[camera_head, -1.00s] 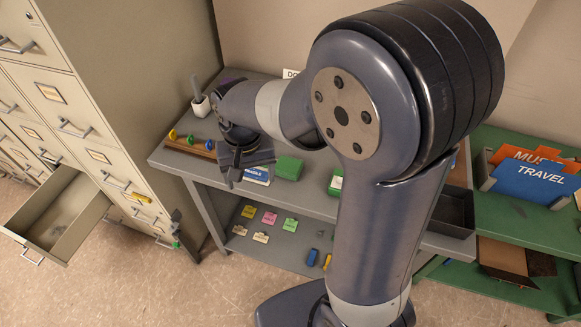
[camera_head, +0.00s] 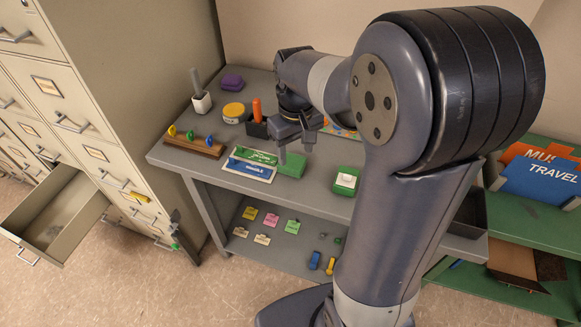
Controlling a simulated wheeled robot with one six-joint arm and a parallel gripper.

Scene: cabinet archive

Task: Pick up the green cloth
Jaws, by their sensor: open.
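A green folded-looking block (camera_head: 291,164), which may be the green cloth, lies on the grey table near its front edge, just right of a blue-and-green lettered tray. I cannot tell its material for certain. My gripper (camera_head: 295,153) points down over the back of this green block, with its fingers apart and nothing seen between them. I cannot tell whether a finger touches it. My gripper hides part of the table behind it.
A lettered tray (camera_head: 249,164) lies left of the green block, and a green box with a white top (camera_head: 345,181) lies right. Behind stand an orange-handled item (camera_head: 257,110), a yellow tin (camera_head: 234,112) and a purple block (camera_head: 232,82). An open drawer (camera_head: 59,218) juts out at left.

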